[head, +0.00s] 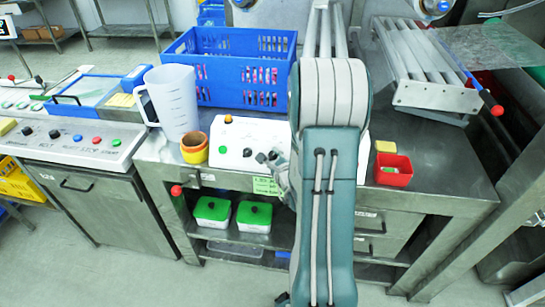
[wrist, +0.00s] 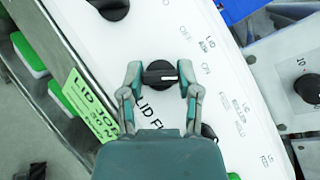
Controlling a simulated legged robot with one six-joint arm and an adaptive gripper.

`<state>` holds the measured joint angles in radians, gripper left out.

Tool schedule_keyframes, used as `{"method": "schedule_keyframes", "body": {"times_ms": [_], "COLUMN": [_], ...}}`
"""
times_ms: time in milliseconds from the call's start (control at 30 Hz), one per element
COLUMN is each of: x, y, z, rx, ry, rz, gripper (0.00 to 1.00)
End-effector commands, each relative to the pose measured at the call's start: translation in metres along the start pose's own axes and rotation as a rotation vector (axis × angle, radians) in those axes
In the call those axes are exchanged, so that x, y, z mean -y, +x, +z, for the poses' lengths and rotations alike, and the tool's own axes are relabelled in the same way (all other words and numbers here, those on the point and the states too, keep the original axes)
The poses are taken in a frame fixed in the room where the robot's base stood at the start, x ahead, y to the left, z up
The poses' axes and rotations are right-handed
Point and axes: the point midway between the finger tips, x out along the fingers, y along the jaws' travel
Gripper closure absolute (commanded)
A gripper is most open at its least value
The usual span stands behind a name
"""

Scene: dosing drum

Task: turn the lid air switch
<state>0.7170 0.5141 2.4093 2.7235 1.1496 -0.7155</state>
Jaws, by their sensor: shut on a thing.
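My gripper (wrist: 160,80) is shut on a black rotary switch (wrist: 158,68) on the white control panel (wrist: 220,120), with one fingertip on each side of the knob. A white pointer mark on the knob shows between the fingers. "LID AIR" is printed up and right of the knob, and lettering beginning "LID" is partly covered just below it. I cannot tell for certain which label belongs to the held knob. In the head view my gripper (head: 272,158) is at the panel (head: 240,133), partly hidden by my arm.
Another black knob (wrist: 113,8) sits up and left of the held one. On the panel are an orange button (head: 228,118) and a green button (head: 222,150). A jug (head: 172,102), an orange-yellow cup (head: 194,148), a blue crate (head: 215,72) and a red box (head: 393,172) stand around it.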

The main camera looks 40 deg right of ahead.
Motion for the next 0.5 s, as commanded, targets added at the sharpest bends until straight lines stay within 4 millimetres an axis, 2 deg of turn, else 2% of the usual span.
{"method": "schedule_keyframes", "body": {"times_ms": [33, 67, 100, 133, 500], "x": [-0.0050, -0.0050, -0.0048, -0.0046, -0.0015], "y": [-0.0019, -0.0019, -0.0018, -0.0017, -0.0007], "z": [-0.0044, -0.0044, -0.0043, -0.0041, -0.0011], "rx": [-0.014, -0.014, -0.014, -0.013, -0.005], "ry": [0.005, 0.005, 0.005, 0.005, 0.001], "rz": [0.013, 0.013, 0.013, 0.012, 0.005], "gripper": [1.00, 0.47, 0.29, 0.21, 0.21]}}
